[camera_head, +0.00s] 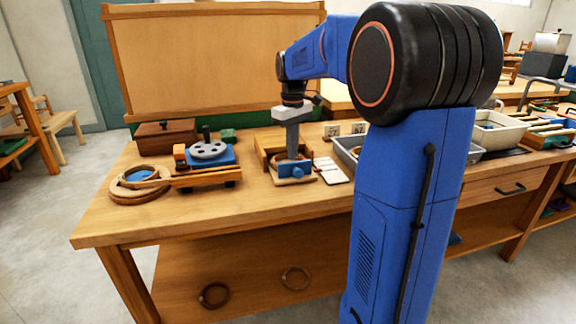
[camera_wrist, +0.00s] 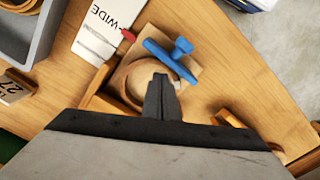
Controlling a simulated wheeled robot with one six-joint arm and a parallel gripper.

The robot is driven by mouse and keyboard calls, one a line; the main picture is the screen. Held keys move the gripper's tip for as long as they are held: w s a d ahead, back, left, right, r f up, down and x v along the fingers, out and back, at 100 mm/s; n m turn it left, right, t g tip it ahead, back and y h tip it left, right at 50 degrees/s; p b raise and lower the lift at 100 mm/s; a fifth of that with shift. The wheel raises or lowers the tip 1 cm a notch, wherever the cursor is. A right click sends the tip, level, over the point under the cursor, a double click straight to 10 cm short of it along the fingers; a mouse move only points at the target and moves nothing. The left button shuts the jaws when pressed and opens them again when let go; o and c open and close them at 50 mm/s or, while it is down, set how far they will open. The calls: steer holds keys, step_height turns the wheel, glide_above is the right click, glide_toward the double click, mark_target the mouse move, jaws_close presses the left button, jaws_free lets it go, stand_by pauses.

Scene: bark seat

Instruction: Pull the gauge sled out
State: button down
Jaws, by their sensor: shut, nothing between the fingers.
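The gauge sled (camera_head: 283,181) is a pale wooden board with a blue T-shaped handle (camera_head: 297,169) at its front, in a wooden frame (camera_head: 266,158) on the bench. In the wrist view the sled's board (camera_wrist: 188,64) carries a brown ring (camera_wrist: 134,88), and the blue handle (camera_wrist: 172,58) points away from my fingers. My gripper (camera_head: 292,156) points down over the sled, just behind the handle. In the wrist view my gripper (camera_wrist: 160,78) is shut and empty, its tips in front of the ring. The fingers hide part of the ring. I cannot tell whether they touch it.
A white card (camera_head: 331,170) lies right of the sled, beside a grey tray (camera_head: 347,158). A blue device with a grey disc (camera_head: 208,151) and wooden rings (camera_head: 140,184) stand to the left. The bench front (camera_head: 262,207) before the sled is clear.

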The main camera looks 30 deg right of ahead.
mark_target(296, 168)
steer(key=shift+f, duration=0.15)
stand_by(0.3)
steer(key=shift+f, duration=0.95)
steer(key=shift+s+f, duration=0.15)
steer(key=shift+f, duration=0.6)
steer(key=shift+a, duration=0.1)
steer(key=shift+s+a, duration=0.2)
steer(key=shift+s, duration=0.6)
steer(key=shift+s+a, duration=0.25)
steer(key=shift+s, duration=0.5)
steer(key=shift+s+a, duration=0.2)
steer(key=shift+s, duration=0.6)
steer(key=shift+w+d+r, duration=0.1)
steer(key=shift+w+r, duration=0.1)
steer(key=shift+r, duration=0.3)
steer(key=shift+w+r, duration=0.15)
steer(key=shift+r, duration=0.3)
steer(key=shift+w+d+r, duration=0.1)
steer(key=shift+w+r, duration=0.1)
steer(key=shift+r, duration=1.15)
steer(key=shift+w+d+r, duration=0.1)
steer(key=shift+w+r, duration=0.1)
steer(key=shift+r, duration=1.15)
